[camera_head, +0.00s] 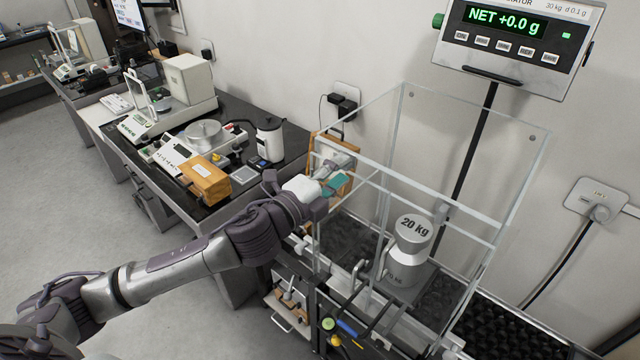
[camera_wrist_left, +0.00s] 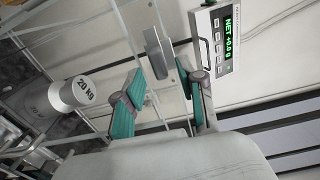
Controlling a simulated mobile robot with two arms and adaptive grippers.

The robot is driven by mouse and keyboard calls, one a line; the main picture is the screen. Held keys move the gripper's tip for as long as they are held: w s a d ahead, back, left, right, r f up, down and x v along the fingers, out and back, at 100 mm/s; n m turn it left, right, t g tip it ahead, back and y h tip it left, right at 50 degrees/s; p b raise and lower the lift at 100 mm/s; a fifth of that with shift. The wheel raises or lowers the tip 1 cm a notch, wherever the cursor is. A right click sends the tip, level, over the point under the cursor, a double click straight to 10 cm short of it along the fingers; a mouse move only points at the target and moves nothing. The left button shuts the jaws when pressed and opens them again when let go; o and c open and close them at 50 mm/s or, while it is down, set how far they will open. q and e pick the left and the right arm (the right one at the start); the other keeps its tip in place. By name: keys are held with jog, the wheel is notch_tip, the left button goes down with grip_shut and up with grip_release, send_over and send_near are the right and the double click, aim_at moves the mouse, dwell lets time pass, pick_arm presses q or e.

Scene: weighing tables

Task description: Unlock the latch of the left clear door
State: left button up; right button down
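The clear enclosure (camera_head: 398,135) stands around a 20 kg steel weight (camera_head: 408,255), which also shows in the left wrist view (camera_wrist_left: 72,92). My left gripper (camera_head: 338,172) is at the enclosure's left side, its teal finger pads apart. In the left wrist view, the gripper (camera_wrist_left: 162,74) is open and empty. A small grey block that looks like the latch (camera_wrist_left: 157,52) shows just beyond and between the fingertips. I cannot tell whether it touches them or whether it is locked. In the head view my gripper and arm cover that area. My right gripper is not in view.
A display (camera_head: 512,40) reading NET +0.0 g stands on a pole behind the enclosure. A dark bench (camera_head: 225,205) with balances, a wooden box (camera_head: 205,180) and a white jar (camera_head: 269,140) is left of it. Bars and tools lie in front of the enclosure. The floor at left is clear.

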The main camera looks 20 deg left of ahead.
pick_arm(q)
jog(key=v, duration=1.1)
jog(key=shift+s, duration=0.1)
